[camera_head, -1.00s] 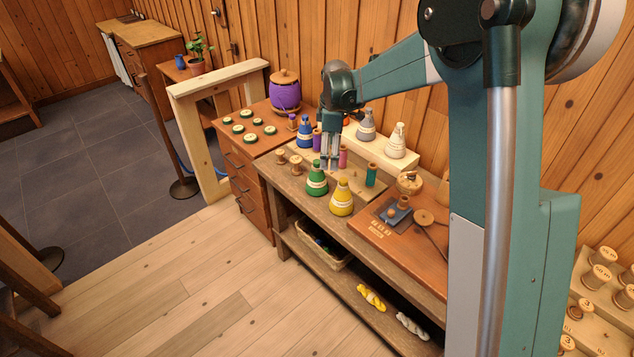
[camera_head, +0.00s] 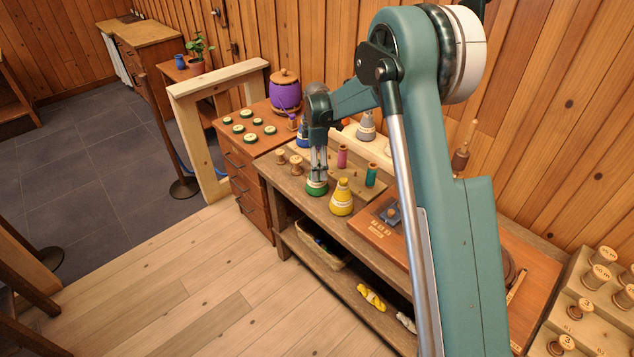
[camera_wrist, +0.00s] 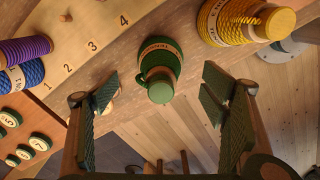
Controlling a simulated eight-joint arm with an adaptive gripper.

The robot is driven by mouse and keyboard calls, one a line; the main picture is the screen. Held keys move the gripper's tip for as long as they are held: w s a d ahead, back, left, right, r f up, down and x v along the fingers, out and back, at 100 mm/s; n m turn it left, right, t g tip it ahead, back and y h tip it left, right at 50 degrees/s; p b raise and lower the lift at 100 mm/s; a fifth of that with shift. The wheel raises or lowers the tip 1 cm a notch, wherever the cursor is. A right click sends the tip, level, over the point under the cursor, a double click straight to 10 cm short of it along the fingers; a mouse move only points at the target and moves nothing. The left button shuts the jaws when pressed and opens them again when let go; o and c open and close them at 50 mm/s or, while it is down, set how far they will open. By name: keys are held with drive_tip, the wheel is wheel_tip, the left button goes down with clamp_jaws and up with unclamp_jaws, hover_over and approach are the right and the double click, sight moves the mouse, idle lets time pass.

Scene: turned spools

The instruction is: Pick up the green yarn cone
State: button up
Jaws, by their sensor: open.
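The green yarn cone (camera_head: 316,187) stands upright on the workbench, its top hidden behind my gripper in the head view. In the wrist view the green yarn cone (camera_wrist: 160,68) shows from above, with a pale label band, between and ahead of the fingers. My gripper (camera_head: 318,172) is directly over the cone, pointing down. In the wrist view my gripper (camera_wrist: 163,105) is open, one finger to each side, with a gap between each finger and the cone. It holds nothing.
A yellow yarn cone (camera_head: 341,198) stands close at the right of the green one. Wooden spools (camera_head: 296,166) stand behind left, and a teal spool (camera_head: 371,175) behind right. A blue cone (camera_wrist: 22,76) and purple spool (camera_wrist: 24,50) are at the wrist view's left.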

drive_tip(key=shift+f, duration=1.3)
drive_tip(key=shift+d+f+b, duration=0.1)
drive_tip(key=shift+f+b, duration=0.45)
drive_tip(key=shift+f, duration=2.05)
drive_tip(key=c, duration=1.2)
drive_tip(key=shift+r, duration=0.15)
wheel_tip(320, 180, up, 10)
drive_tip(key=shift+f+p, duration=0.1)
drive_tip(key=shift+p, duration=0.5)
